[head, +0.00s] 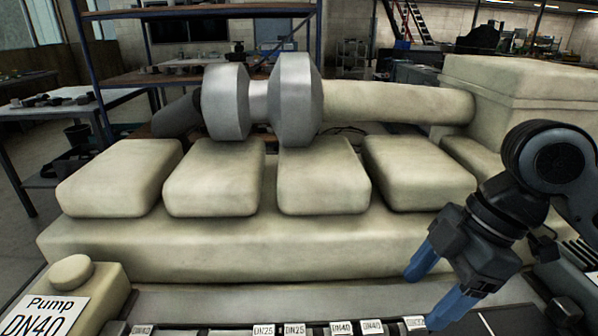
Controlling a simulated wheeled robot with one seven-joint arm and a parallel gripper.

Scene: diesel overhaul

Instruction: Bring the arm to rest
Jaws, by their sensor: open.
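My arm comes in from the right edge, bent, with dark grey links. My gripper (436,293) hangs at the lower right, pointing down and left. Its two blue fingers are spread apart with nothing between them. It is in front of the cream engine block (240,250) and above the labelled rail at the bottom edge. I cannot tell whether a fingertip touches the rail.
The engine carries several cream covers (325,180) and a grey turbocharger (295,100) with a cream pipe (400,103). A pump (90,290) labelled DN40 stands at the lower left. A row of DN labels (294,330) runs along the bottom. A shelf and table stand behind left.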

